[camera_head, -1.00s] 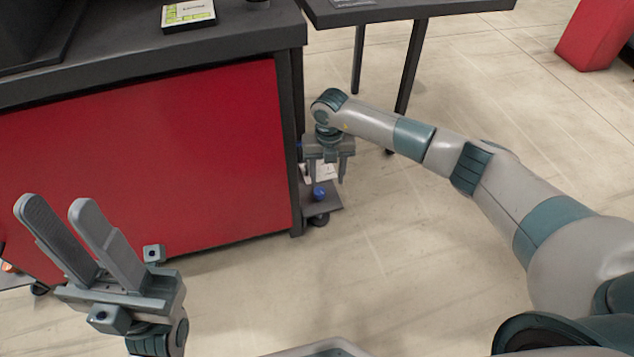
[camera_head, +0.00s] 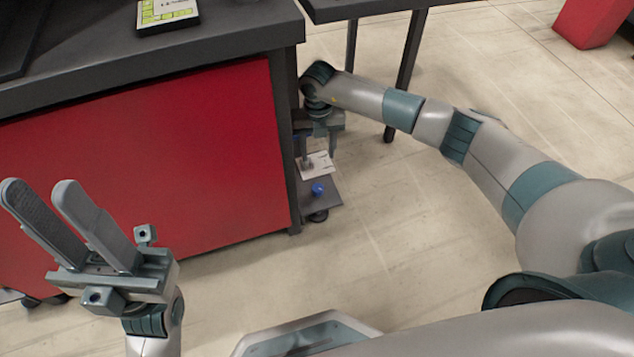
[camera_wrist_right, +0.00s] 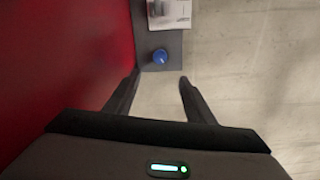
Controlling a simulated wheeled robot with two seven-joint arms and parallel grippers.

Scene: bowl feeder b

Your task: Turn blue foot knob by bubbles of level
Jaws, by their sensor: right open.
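The blue foot knob (camera_head: 318,189) sits on a dark grey plate (camera_head: 322,201) low at the right end of the red-fronted machine. In the right wrist view the knob (camera_wrist_right: 160,56) shows from above, ahead of and between my fingertips, apart from them. My right gripper (camera_head: 319,157) points down above the plate, open and empty; its fingers also show in the right wrist view (camera_wrist_right: 158,80). My left gripper (camera_head: 38,184) is open and empty, pointing up at the left. A white card (camera_head: 316,166) lies behind the knob; a level's bubbles cannot be made out.
The red panel (camera_head: 150,170) stands close left of my right gripper. A dark worktop (camera_head: 230,45) is above it, with a yellow-green labelled box (camera_head: 168,14). A dark table (camera_head: 360,8) stands behind.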

